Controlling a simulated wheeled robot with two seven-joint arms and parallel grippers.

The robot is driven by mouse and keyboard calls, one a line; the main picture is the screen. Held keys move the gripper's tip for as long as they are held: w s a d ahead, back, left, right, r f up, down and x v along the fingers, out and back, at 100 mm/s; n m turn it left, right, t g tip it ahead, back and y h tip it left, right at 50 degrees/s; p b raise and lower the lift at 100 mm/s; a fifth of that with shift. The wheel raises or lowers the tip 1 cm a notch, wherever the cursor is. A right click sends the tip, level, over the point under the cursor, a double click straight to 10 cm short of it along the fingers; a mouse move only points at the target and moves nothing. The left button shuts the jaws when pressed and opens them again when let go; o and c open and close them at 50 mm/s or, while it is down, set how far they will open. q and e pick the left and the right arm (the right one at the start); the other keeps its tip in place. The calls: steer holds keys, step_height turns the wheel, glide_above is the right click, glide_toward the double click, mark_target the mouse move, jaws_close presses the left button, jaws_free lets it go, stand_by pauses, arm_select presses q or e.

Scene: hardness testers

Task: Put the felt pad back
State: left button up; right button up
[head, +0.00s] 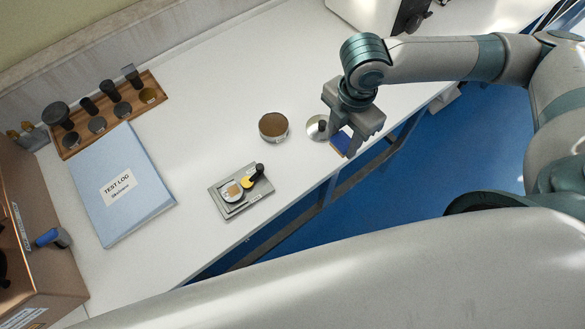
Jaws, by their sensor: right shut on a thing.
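My right gripper (342,147) is at the front edge of the white table, pointing down. It is shut on a dark blue piece, which looks like the felt pad (343,140). The pad is partly hidden by the fingers, and I cannot tell whether it touches the table. My left gripper is not in view.
A brown-topped round block (273,127) and a grey tray (225,208) with small parts stand on the table (215,110). The table between is clear.

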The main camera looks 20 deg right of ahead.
steer(key=p, duration=0.3)
glide_above(292, 172)
steer(key=f, duration=0.6)
steer(key=shift+s+d+f, duration=0.1)
steer(key=shift+d, duration=0.3)
steer(key=shift+a+f, duration=0.35)
steer(key=shift+a, duration=0.1)
steer(key=shift+f, duration=0.1)
steer(key=shift+f+p, duration=0.95)
steer(key=shift+f, duration=1)
steer(key=shift+f, duration=0.15)
steer(key=o, duration=1)
steer(key=shift+c, duration=0.2)
